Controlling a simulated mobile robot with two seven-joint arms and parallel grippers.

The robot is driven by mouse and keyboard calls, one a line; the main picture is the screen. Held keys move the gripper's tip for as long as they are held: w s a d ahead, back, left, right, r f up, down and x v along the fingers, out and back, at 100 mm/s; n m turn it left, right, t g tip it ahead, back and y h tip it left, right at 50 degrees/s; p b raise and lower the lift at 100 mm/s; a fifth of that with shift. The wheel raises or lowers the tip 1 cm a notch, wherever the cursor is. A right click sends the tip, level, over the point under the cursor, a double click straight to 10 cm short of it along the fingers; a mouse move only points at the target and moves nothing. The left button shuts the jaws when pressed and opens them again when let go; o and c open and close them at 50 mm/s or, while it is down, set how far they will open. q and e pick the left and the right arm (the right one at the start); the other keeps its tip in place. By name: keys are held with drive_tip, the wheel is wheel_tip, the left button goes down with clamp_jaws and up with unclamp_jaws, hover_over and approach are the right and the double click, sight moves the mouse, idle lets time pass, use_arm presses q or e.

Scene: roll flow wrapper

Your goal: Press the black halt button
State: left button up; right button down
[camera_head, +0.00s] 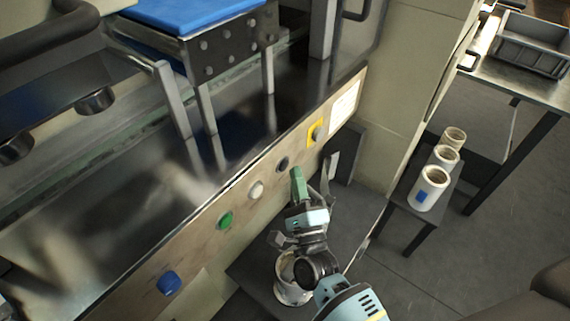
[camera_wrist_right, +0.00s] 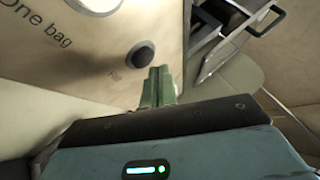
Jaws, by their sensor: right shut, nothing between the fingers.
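The black halt button (camera_head: 283,163) sits on the beige front panel of the wrapper, between a white button and a yellow-backed switch. In the right wrist view the black button (camera_wrist_right: 140,56) stands out from the panel, just up and left of my fingertips. My right gripper (camera_head: 297,172) is shut and empty, close to the panel just right of the black button. Its green fingers (camera_wrist_right: 158,84) are together in the wrist view. I see a gap between the fingertips and the button in the picture; contact does not show.
Along the panel are a white button (camera_head: 256,190), a green button (camera_head: 225,220), a blue button (camera_head: 169,283) and a yellow-backed switch (camera_head: 315,132). A small table with several pale rolls (camera_head: 430,189) stands right. A grey crate (camera_head: 532,45) sits on the bench behind.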

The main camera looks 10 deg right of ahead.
drive_tip(key=s+d+p, duration=0.1)
drive_tip(key=s, duration=0.1)
drive_tip(key=s+d, duration=0.2)
drive_tip(key=shift+p, duration=0.35)
idle(0.7)
